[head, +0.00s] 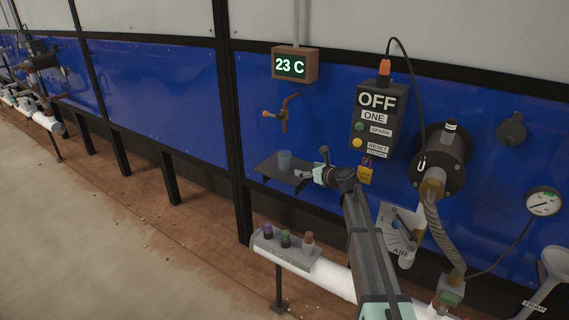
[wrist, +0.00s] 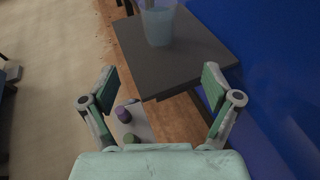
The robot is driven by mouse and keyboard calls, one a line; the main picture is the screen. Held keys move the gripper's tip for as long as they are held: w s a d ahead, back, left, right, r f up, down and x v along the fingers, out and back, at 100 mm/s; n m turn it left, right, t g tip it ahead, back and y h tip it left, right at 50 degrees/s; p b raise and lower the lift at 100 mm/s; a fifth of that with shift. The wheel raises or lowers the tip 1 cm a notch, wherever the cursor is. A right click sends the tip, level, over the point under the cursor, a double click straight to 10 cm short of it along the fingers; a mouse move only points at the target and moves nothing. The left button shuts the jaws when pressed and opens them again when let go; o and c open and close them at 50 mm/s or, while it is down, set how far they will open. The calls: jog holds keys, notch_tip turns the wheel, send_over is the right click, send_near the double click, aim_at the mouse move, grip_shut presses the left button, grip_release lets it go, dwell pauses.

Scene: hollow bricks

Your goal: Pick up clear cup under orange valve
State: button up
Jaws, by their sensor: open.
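The clear cup (head: 284,160) stands upright on a small dark shelf (head: 266,168) on the blue wall. The tap with the orange valve handle (head: 284,112) is on the wall above it. In the wrist view the cup (wrist: 159,24) is near the top edge, bluish and see-through, on the grey shelf (wrist: 185,73); its top is cut off. My gripper (wrist: 158,88) is open and empty, with its fingers apart and short of the cup. In the head view my gripper (head: 304,176) is at the right side of the shelf, close to the cup but apart from it.
A control box marked OFF (head: 377,118) and a yellow padlock (head: 365,175) are right of the shelf. A white pipe (head: 335,283) with a grey panel of coloured knobs (head: 287,243) runs below. A 23 C display (head: 294,65) hangs above. The floor at left (head: 60,220) is clear.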

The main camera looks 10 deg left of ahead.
aim_at(288, 164)
jog(key=p+x, duration=0.1)
jog(key=x, duration=0.9)
jog(key=shift+a+p, duration=0.1)
jog(key=shift+p, duration=0.3)
jog(key=p+x, duration=0.1)
jog(key=x, duration=0.3)
jog(key=shift+w+p, duration=0.2)
jog(key=shift+p, duration=0.1)
jog(key=shift+w+a+f, duration=0.3)
jog(key=shift+a, duration=0.05)
jog(key=c, duration=1.3)
